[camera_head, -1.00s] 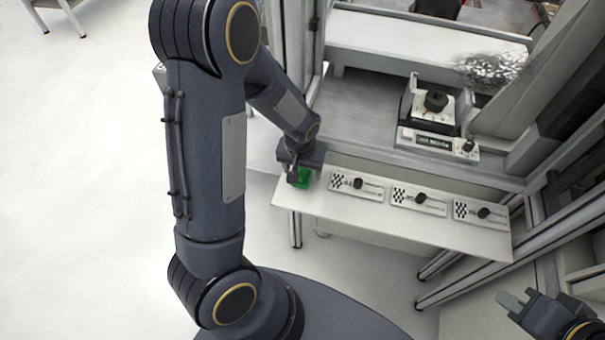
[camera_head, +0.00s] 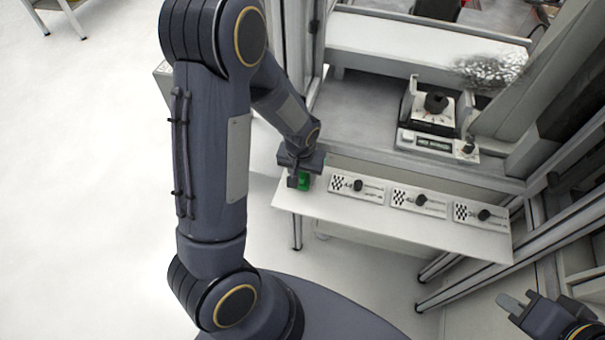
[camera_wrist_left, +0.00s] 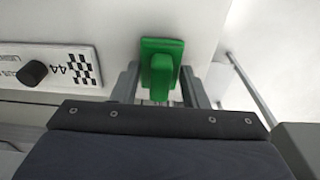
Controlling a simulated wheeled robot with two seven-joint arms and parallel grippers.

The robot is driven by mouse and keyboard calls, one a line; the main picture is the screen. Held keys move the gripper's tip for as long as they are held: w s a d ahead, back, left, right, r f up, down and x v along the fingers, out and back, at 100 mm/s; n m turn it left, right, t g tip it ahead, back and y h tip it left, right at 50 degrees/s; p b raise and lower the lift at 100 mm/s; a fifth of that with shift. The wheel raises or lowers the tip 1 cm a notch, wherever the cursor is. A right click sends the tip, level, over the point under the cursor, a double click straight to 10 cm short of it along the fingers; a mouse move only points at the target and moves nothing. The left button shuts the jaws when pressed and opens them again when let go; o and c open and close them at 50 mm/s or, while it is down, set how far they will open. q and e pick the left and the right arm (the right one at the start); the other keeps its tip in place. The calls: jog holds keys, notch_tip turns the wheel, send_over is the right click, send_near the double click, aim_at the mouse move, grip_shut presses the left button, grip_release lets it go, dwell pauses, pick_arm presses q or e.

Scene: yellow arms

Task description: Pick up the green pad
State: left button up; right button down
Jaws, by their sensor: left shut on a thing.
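The green pad (camera_head: 304,181) is at the left end of the white shelf (camera_head: 400,225), partly hidden by my left gripper in the head view. In the left wrist view the green pad (camera_wrist_left: 161,62) shows a flat plate with a raised grip. My left gripper (camera_head: 300,182) is over the pad. In the left wrist view its two fingers (camera_wrist_left: 158,95) stand on either side of the raised grip, shut on it. My right gripper (camera_head: 512,303) is at the lower right, away from the shelf, and its fingers look close together, but I cannot tell whether it is open.
Several checkered plates with black knobs (camera_head: 357,186) lie along the shelf to the right of the pad. A device with a black knob and display (camera_head: 434,120) stands on the grey bench behind. Metal frame posts (camera_head: 463,268) stand at the right.

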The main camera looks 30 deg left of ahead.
pick_arm(q)
jog(key=shift+r, duration=0.6)
jog(key=s+d+r, duration=0.4)
jog(key=s+r, duration=0.7)
jog(key=s, duration=0.2)
jog(key=shift+s+r, duration=0.25)
jog(key=shift+r, duration=0.1)
